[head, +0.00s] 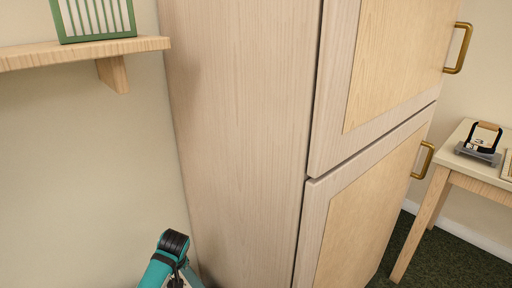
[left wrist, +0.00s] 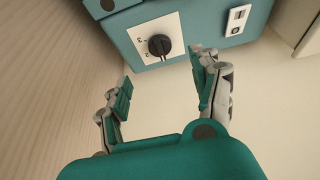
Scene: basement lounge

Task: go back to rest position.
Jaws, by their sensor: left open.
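My left gripper (left wrist: 163,80) shows in the left wrist view with its two fingers spread wide apart. Nothing is between the fingers. In the head view only a teal and black part of my left arm shows at the bottom edge, close to the left side of the tall wooden cabinet (head: 240,120). The left gripper itself is not seen there. My right gripper is in neither view.
The cabinet's two doors with brass handles (head: 422,160) look shut. A wall shelf (head: 75,54) holding a green-framed item (head: 95,18) is at upper left. A small table (head: 450,150) with a dark device (head: 482,142) stands at right. Dark green carpet (head: 450,255) shows below it.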

